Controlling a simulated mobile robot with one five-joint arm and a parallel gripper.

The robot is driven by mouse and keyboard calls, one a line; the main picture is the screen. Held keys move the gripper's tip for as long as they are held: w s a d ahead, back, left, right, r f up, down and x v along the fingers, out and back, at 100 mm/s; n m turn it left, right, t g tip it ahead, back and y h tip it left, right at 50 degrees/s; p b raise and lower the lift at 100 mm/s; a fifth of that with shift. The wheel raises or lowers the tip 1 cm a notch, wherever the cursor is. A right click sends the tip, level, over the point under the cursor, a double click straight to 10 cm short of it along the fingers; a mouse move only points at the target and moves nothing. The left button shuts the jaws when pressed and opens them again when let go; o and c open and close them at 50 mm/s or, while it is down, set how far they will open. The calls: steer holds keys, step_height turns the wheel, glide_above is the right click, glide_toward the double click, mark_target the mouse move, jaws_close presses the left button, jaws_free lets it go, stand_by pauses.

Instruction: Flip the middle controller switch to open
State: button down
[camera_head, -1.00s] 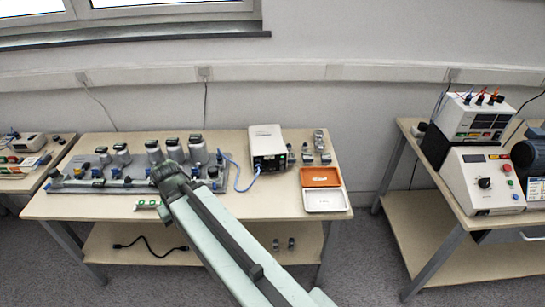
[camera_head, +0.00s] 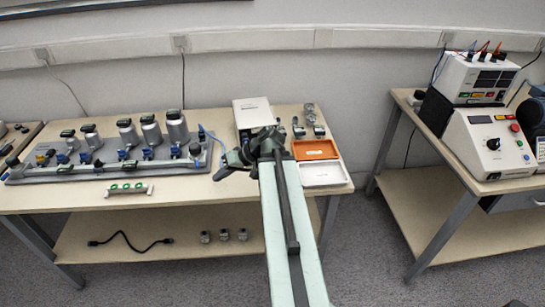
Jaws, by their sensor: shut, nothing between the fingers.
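A small white strip (camera_head: 128,189) with three green switch-like parts lies on the table in front of the long rail. Its middle green part (camera_head: 126,187) shows, but its setting is too small to read. My gripper (camera_head: 224,167) is shut and empty. It is above the table, to the right of the strip and well apart from it, near the right end of the rail. My arm partly hides the front of a white box (camera_head: 250,106), so its face cannot be read.
A long rail (camera_head: 100,172) carries several silver cylinders (camera_head: 127,134) and blue fittings. An orange tray (camera_head: 315,149) and a white tray (camera_head: 323,174) lie right of my arm. A second table (camera_head: 430,200) holds a control box (camera_head: 488,144). Tabletop around the strip is clear.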

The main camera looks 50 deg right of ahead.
steer(key=s+d+t+b, duration=0.1)
steer(key=d, duration=0.3)
steer(key=s+d+m+t+b, duration=0.1)
steer(key=d+t, duration=0.1)
steer(key=d, duration=0.2)
steer(key=s+d+f+t+b, duration=0.1)
steer(key=s+d+b, duration=0.1)
steer(key=d, duration=0.2)
steer(key=shift+t+h, duration=0.3)
steer(key=shift+h, duration=0.1)
steer(key=s+d+r+t+b, duration=0.1)
steer(key=s+d, duration=0.1)
steer(key=d, duration=0.1)
steer(key=s+d+m+t+h+b, duration=0.1)
steer(key=d, duration=0.2)
steer(key=s+d+r+t, duration=0.1)
steer(key=s+d, duration=0.1)
steer(key=d, duration=0.1)
steer(key=shift+s+d+r+m+t+h+b, duration=0.1)
steer(key=shift+s+r+m+t+h+b, duration=0.2)
steer(key=shift+r+h+b, duration=0.1)
steer(key=shift+w, duration=0.1)
